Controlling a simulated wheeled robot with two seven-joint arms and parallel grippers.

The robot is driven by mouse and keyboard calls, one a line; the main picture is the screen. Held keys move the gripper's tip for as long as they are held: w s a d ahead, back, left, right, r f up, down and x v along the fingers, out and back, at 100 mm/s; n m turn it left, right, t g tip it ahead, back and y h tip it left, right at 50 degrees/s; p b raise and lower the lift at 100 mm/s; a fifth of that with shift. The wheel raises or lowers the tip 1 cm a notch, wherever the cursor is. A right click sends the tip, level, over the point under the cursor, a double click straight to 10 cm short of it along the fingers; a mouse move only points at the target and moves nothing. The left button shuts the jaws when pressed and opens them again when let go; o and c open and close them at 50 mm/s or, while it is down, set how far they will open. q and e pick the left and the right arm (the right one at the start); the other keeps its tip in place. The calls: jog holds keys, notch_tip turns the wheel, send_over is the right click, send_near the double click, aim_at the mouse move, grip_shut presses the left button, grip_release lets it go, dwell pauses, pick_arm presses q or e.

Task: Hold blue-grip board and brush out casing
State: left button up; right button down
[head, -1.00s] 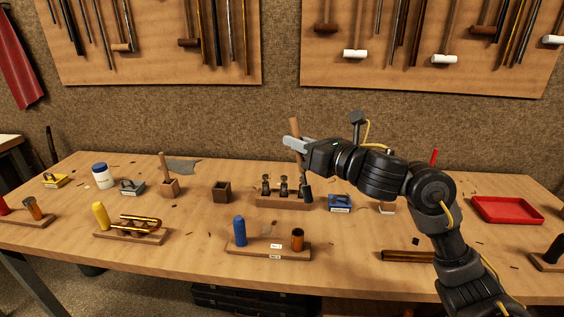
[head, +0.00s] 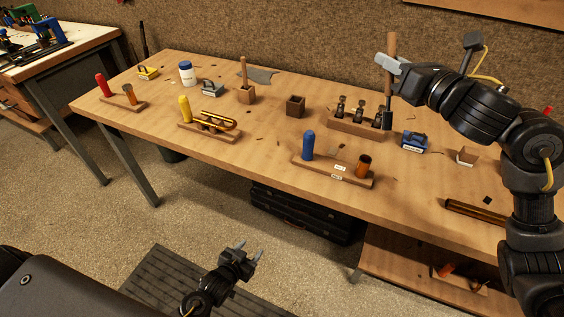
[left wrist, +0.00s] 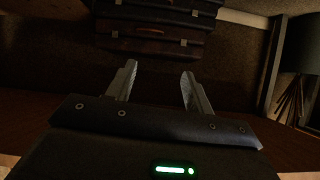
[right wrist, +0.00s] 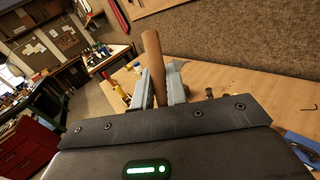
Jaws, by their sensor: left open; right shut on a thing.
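The blue-grip board (head: 333,184) lies near the table's front edge in the head view. Its upright blue grip (head: 308,145) is at the left end and its copper-coloured casing (head: 363,166) stands at the right end. My right gripper (head: 387,66) is shut on the wooden handle of a brush (head: 391,46), held upright above the table, behind and right of the board. The handle also shows between the fingers in the right wrist view (right wrist: 153,58). My left gripper (head: 248,253) is open and empty, low in front of the table; its spread fingers show in the left wrist view (left wrist: 155,88).
A wooden block with several dark-topped valves (head: 355,125) stands behind the board, close to the brush. Yellow-grip (head: 208,132) and red-grip (head: 124,104) boards lie to the left. Dark cases (head: 300,212) sit under the table.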

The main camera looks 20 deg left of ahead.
pick_arm(q)
jog(key=w+d+r+t+h, duration=0.1)
jog(key=w+d+r+t, duration=0.1)
jog(key=r, duration=0.8)
jog(key=w+d+r+t+h, duration=0.1)
jog(key=w+d+r+t, duration=0.1)
jog(key=r, duration=0.8)
jog(key=w+d+r+t+h, duration=0.1)
jog(key=d+r+t, duration=0.1)
jog(key=r, duration=0.9)
jog(key=m+g+h, duration=0.1)
send_near(306, 140)
jog(key=shift+s+a, duration=0.15)
jog(key=shift+a, duration=0.05)
jog(key=x, duration=1.2)
jog(key=shift+d, duration=0.2)
